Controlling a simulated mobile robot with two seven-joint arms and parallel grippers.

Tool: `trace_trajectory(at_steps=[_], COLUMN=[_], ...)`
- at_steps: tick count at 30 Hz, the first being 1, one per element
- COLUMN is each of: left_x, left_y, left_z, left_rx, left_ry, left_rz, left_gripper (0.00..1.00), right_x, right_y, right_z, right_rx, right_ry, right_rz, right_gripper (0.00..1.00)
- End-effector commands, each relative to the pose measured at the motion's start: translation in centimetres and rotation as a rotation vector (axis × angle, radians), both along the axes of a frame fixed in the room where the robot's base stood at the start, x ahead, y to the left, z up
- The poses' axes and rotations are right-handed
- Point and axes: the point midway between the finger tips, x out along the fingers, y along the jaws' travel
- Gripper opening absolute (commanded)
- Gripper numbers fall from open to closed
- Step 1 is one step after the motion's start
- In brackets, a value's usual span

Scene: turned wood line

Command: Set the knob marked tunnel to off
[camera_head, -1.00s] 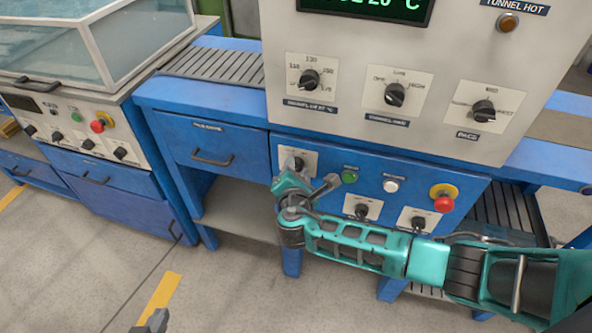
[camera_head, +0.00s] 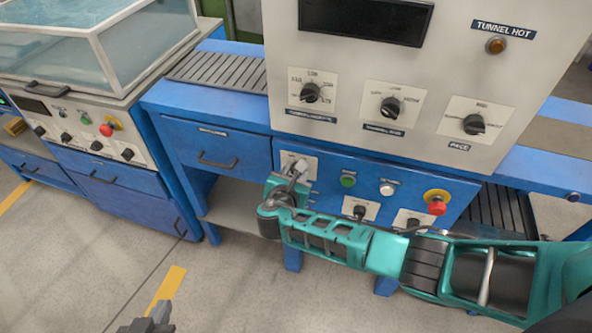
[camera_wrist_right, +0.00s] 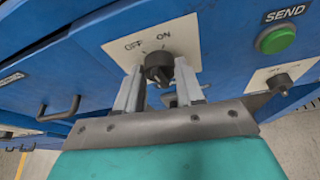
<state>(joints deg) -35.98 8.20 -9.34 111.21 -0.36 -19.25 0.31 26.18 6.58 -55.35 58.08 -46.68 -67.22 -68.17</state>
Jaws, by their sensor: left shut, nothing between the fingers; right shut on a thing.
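A black knob (camera_wrist_right: 158,66) on a white plate marked OFF and ON sits on the blue lower panel. My right gripper (camera_wrist_right: 160,73) is shut on this knob, one finger on each side. In the head view the right gripper (camera_head: 296,172) covers most of the plate (camera_head: 310,163), so the knob and any name label are hidden there. I cannot tell for certain which mark the knob points to. My left gripper (camera_head: 157,318) is shut and empty at the bottom edge of the head view, above the floor, far from the panel.
Right of the held knob are a green SEND button (camera_wrist_right: 274,39), a white button (camera_head: 387,189) and a red stop button (camera_head: 437,208). Two more knobs sit below. The upper grey panel has three dials, a dark display (camera_head: 366,18) and an amber TUNNEL HOT lamp (camera_head: 496,45).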

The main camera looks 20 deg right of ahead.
Motion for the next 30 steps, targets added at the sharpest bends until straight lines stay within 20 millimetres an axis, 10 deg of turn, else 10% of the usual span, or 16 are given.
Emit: trace_trajectory(at_steps=[30], left_x=[0.3], left_y=[-0.01], left_z=[0.14], left_rx=[0.0], left_ry=[-0.006], left_rz=[0.0], left_gripper=[0.0], right_x=[0.33], right_y=[0.38], right_z=[-0.03], right_rx=[-0.391], right_ry=[0.261], right_rz=[0.0], right_gripper=[0.07])
